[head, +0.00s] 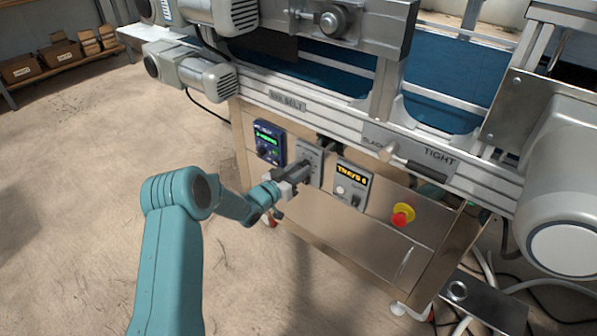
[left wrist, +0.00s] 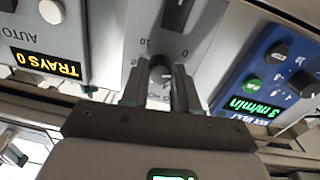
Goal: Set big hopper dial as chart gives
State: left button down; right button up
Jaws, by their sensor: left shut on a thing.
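A grey dial panel (head: 314,152) is on the front of the machine, between a blue control box and a tray counter box. In the left wrist view the panel (left wrist: 137,38) appears upside down, with printed marks and numbers partly hidden by my fingers. My left gripper (head: 304,172) reaches it from the left. In the left wrist view its fingers (left wrist: 160,88) are shut on a small dark dial knob (left wrist: 160,72). The knob's exact setting cannot be read. A dark lever-like part (left wrist: 177,12) shows beyond it. I cannot make out a chart. My right gripper is not in view.
The blue box (head: 268,143) has a green display, reading 3 m/min in the wrist view. The counter box (head: 351,185) reads TRAYS 0. A red stop button (head: 402,215) is to the right. The conveyor rail (head: 330,120) overhangs the panels. Floor on the left is clear.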

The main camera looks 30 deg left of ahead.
pick_arm(q)
jog(key=shift+m+b, duration=4.6)
jog(key=shift+m, duration=0.3)
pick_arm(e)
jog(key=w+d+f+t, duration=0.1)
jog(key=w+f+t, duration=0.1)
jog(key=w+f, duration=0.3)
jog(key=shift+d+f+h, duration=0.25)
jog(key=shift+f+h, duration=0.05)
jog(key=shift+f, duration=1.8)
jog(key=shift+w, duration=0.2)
pick_arm(q)
jog(key=c, duration=0.8)
grip_release()
jog(key=shift+c, duration=0.2)
jog(key=s+a+p, duration=0.2)
jog(key=s+p, duration=0.2)
jog(key=s, duration=1.2)
jog(key=shift+s+r, duration=0.15)
jog(key=shift+r, duration=0.2)
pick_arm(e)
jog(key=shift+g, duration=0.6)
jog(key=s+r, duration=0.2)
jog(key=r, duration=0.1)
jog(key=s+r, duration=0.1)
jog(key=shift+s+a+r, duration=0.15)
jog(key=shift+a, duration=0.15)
